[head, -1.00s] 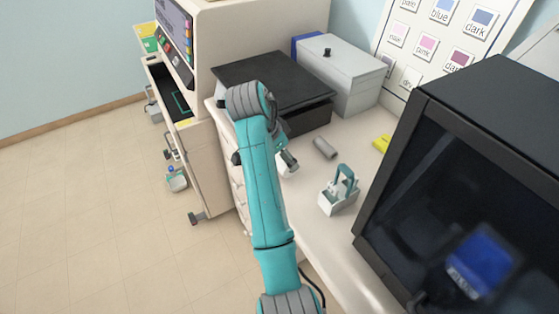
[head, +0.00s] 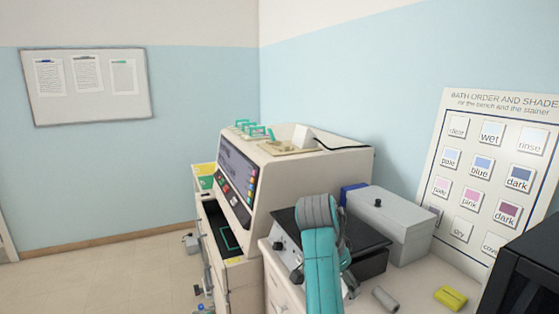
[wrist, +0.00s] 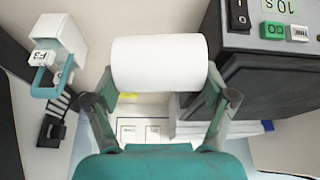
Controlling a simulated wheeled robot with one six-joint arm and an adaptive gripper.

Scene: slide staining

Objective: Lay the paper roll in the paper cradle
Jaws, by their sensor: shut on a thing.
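The white paper roll (wrist: 160,62) lies across my gripper (wrist: 160,76) in the wrist view, with a finger at each end. My gripper is shut on it. In the head view my arm hides the roll and most of the gripper. I cannot pick out the paper cradle for sure. The beige stainer (head: 285,185) has a pale raised part (head: 300,135) on its top, too small to identify.
A black-topped unit (head: 372,262) and a grey lidded box (head: 395,222) stand beside my arm. A grey cylinder (head: 385,298) and a yellow block (head: 450,297) lie on the bench. A white holder with a teal handle (wrist: 62,55) shows in the wrist view.

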